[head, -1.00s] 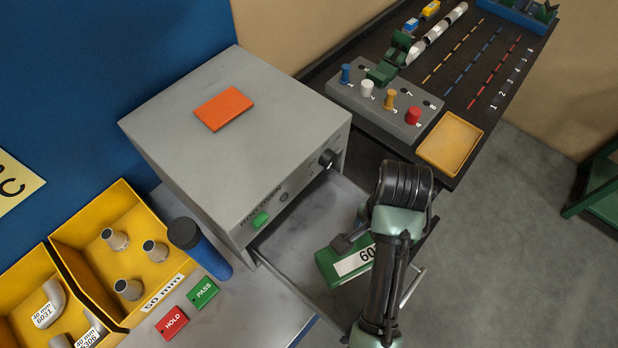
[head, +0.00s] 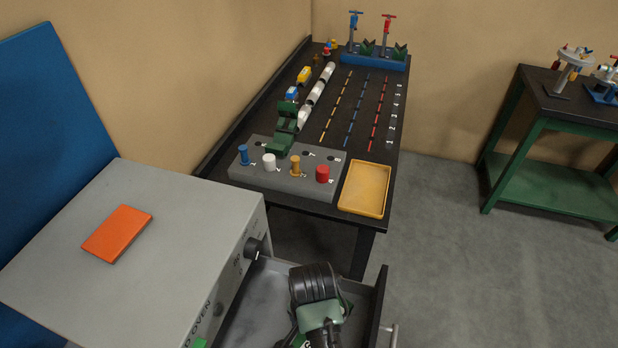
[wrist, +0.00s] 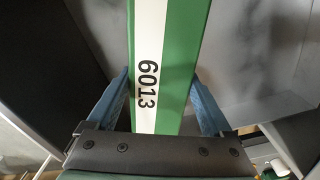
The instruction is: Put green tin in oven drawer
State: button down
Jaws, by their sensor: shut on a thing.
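The green tin (wrist: 178,60), with a white band marked 6013, is between the two blue-grey fingers of my gripper (wrist: 161,90) in the wrist view. My gripper is shut on it. In the head view my wrist and the lower picture edge hide most of the tin. The grey oven (head: 190,225) stands at the left in the head view, and its drawer (head: 377,308) is pulled open. My wrist is over the open drawer. The drawer's grey walls and floor surround the tin in the wrist view; I cannot tell whether the tin touches the floor.
An orange block (head: 117,233) lies on the oven top. Behind the drawer is a dark bench with a grey peg block (head: 285,178), a yellow tray (head: 365,189) and a blue rack (head: 375,58). A green-framed table (head: 555,180) stands at the right. The floor between is clear.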

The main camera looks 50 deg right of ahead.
jog(key=shift+w+f, duration=0.1)
jog(key=shift+f, duration=1.9)
jog(key=shift+f, duration=0.2)
grip_release()
notch_tip(320, 180, up, 12)
jog(key=shift+r+p, duration=0.15)
jog(key=shift+p, duration=0.2)
jog(key=shift+r, duration=0.1)
